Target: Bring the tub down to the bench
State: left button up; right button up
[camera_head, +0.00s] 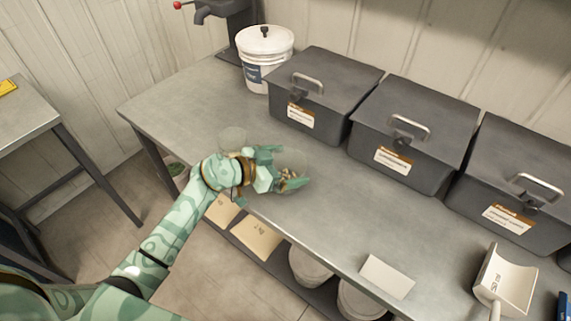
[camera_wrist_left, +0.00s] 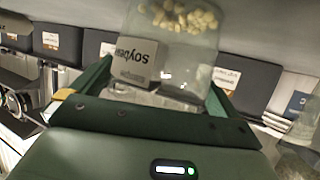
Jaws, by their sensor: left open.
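The tub (camera_head: 295,160) is clear, with pale beans in its bottom. It is at the bench's front edge, left of the middle. In the left wrist view the tub (camera_wrist_left: 190,50) appears upside down, with a white label reading "soybe...". My left gripper (camera_head: 279,170) is open, its green fingers on either side of the tub; I cannot tell whether they touch it. The tub's base appears at or close to the grey bench top (camera_head: 200,100); any gap is hard to judge. My right gripper is not in view.
A second clear container (camera_head: 233,136) stands just behind my left wrist. A white lidded bucket (camera_head: 265,45) and dark lidded bins (camera_head: 322,75) line the back. A white card (camera_head: 387,277) and a scoop (camera_head: 508,280) lie to the right. The bench middle is clear.

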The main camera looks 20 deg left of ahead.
pick_arm(q)
jog(key=p+v, duration=0.3)
jog(key=v, duration=0.9)
jog(key=shift+r, duration=0.15)
